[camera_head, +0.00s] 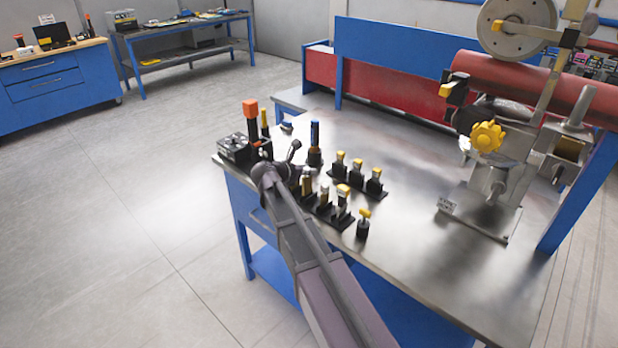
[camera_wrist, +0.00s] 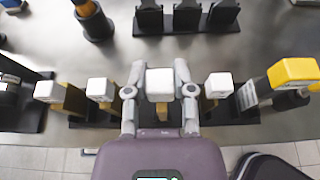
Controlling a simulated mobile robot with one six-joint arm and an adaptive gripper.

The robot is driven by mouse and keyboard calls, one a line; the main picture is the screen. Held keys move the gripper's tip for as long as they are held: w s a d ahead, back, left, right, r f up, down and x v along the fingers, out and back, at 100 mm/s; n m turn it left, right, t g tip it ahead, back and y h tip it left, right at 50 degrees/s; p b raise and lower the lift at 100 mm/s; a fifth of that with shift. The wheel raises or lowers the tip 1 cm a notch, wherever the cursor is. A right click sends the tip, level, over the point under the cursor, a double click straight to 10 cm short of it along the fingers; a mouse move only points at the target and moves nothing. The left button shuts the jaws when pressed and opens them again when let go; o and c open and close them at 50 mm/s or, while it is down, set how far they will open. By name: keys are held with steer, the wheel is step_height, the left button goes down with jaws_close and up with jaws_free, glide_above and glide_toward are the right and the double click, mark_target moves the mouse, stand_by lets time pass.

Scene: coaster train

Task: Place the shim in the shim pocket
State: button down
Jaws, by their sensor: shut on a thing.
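My gripper (camera_wrist: 160,88) is shut on a white-capped piece (camera_wrist: 160,82) with a brass-coloured body below the cap. The piece stands in line with other white-capped pieces, at the black front rack (camera_wrist: 245,117). I cannot tell whether its lower end is still in the rack. I cannot tell by its look whether it is the shim. In the head view my gripper (camera_head: 297,172) is at the left end of this rack, and my arm partly hides it. I cannot make out the shim pocket; a steel fixture with a yellow knob (camera_head: 487,137) stands at the right.
Other white-capped pieces (camera_wrist: 100,89) stand close on both sides of my fingers. A yellow-capped piece (camera_wrist: 293,73) is at the right. A rear rack (camera_head: 357,181), a blue-topped tool (camera_head: 315,143) and an orange-topped tool (camera_head: 251,118) stand nearby. The steel tabletop (camera_head: 410,240) is clear towards the fixture.

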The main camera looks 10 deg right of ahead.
mark_target(311, 176)
steer(key=shift+w+d, duration=0.1)
steer(key=shift+w+d+f, duration=0.25)
steer(key=shift+w+d, duration=0.15)
steer(key=shift+w, duration=0.05)
steer(key=shift+f+b, duration=1.6)
steer(key=shift+b, duration=0.25)
steer(key=shift+f, duration=0.2)
steer(key=shift+c, duration=2.3)
jaws_free()
steer(key=shift+r, duration=0.1)
steer(key=shift+r, duration=0.15)
